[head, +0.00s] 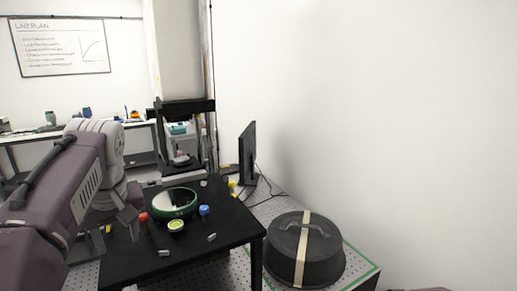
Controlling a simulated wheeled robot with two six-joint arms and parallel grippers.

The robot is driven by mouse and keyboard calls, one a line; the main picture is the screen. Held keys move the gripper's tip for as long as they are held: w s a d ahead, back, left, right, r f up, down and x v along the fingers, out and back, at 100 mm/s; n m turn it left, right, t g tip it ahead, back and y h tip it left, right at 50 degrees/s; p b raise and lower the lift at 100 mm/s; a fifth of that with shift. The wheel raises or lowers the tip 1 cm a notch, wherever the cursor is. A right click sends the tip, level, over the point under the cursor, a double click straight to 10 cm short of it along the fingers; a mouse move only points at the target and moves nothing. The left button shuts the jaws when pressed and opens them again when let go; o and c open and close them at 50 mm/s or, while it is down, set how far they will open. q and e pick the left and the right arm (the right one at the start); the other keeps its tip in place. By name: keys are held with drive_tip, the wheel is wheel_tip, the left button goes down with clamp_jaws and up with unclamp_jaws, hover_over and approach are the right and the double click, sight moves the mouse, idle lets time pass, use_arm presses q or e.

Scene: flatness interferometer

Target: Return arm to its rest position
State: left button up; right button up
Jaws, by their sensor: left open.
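My left arm (62,195) comes in from the left, bulky and purple-grey with a pale grey joint. Its gripper (130,219) points down over the left part of the black table (215,232). The gripper is open, with nothing visible between its fingers. Part of the table is hidden behind the arm. My right gripper is not in view.
A blue knob (204,210) and a small yellow-green disc (176,225) are near the optic. A black frame (185,106) stands behind. A monitor (248,153) is near the wall. A dark round cover (286,243) with a handle sits on the perforated bench at right.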

use_arm(q)
drive_tip(key=s+d+f+m+h, duration=0.1)
drive_tip(key=s+d+f+m, duration=0.1)
drive_tip(key=f, duration=0.8)
drive_tip(key=s+d+f+m+g+h, duration=0.1)
drive_tip(key=s+d+f+m, duration=0.2)
drive_tip(key=f, duration=0.7)
drive_tip(key=s+d+f+m+h, duration=0.1)
drive_tip(key=s+d+f, duration=0.3)
drive_tip(key=f, duration=0.7)
drive_tip(key=d+m, duration=0.1)
drive_tip(key=d, duration=0.1)
drive_tip(key=shift+s+d+m+g, duration=0.15)
drive_tip(key=shift+d+m+g, duration=0.15)
drive_tip(key=shift+m+g, duration=0.1)
